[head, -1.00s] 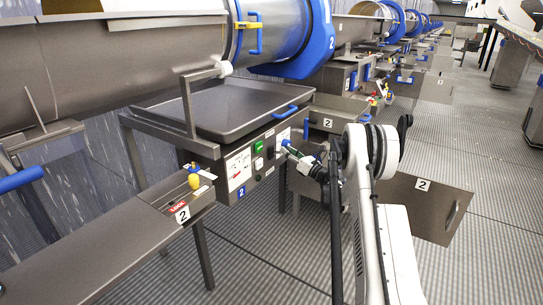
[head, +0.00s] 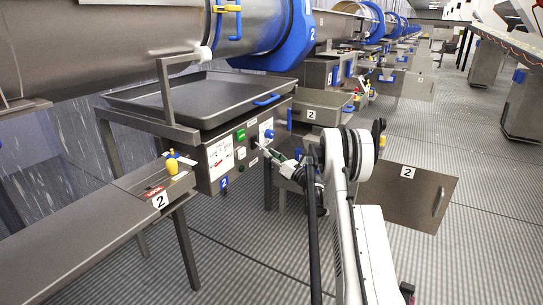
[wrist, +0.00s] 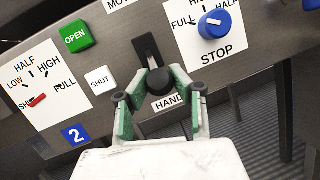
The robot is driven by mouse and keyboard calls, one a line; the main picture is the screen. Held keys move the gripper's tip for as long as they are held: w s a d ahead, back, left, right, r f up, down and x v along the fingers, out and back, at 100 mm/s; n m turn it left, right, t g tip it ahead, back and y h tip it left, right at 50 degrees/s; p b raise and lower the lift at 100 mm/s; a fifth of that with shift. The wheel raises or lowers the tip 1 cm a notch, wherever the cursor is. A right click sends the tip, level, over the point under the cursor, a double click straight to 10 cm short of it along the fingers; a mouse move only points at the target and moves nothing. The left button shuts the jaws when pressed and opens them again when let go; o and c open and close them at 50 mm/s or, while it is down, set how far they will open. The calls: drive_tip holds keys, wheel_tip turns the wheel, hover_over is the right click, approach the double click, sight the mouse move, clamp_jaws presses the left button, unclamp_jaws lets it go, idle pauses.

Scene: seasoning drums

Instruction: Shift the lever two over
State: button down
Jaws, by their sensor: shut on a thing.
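The black lever (wrist: 160,80) stands in a dark slot on the control panel, seen in the wrist view. Its round knob is at the lower end of the slot, beside the HAND label; a partly cut-off label starting "MOT" is above. My gripper (wrist: 160,88) is shut on this knob, with a green-padded finger on each side. In the head view my gripper (head: 266,152) is at the face of the control panel (head: 222,160) marked 2. The lever is too small to make out there.
A green OPEN button (wrist: 76,40), a white SHUT button (wrist: 100,79) and a blue knob (wrist: 215,22) surround the lever. A dial's red pointer (wrist: 37,100) is near SHUT. A yellow knob (head: 172,164) stands left on a bench. A tray (head: 195,100) is above the panel.

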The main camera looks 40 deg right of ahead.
drive_tip(key=shift+w+f+t+b, duration=0.15)
drive_tip(key=shift+f+t+b, duration=0.2)
drive_tip(key=shift+f, duration=0.3)
drive_tip(key=shift+w+a+f+t+b, duration=0.1)
drive_tip(key=shift+w+f+t+b, duration=0.05)
drive_tip(key=shift+t+b, duration=0.25)
drive_tip(key=shift+m, duration=0.3)
drive_tip(key=c, duration=1.4)
unclamp_jaws()
drive_tip(key=shift+w, duration=0.1)
drive_tip(key=v, duration=1.2)
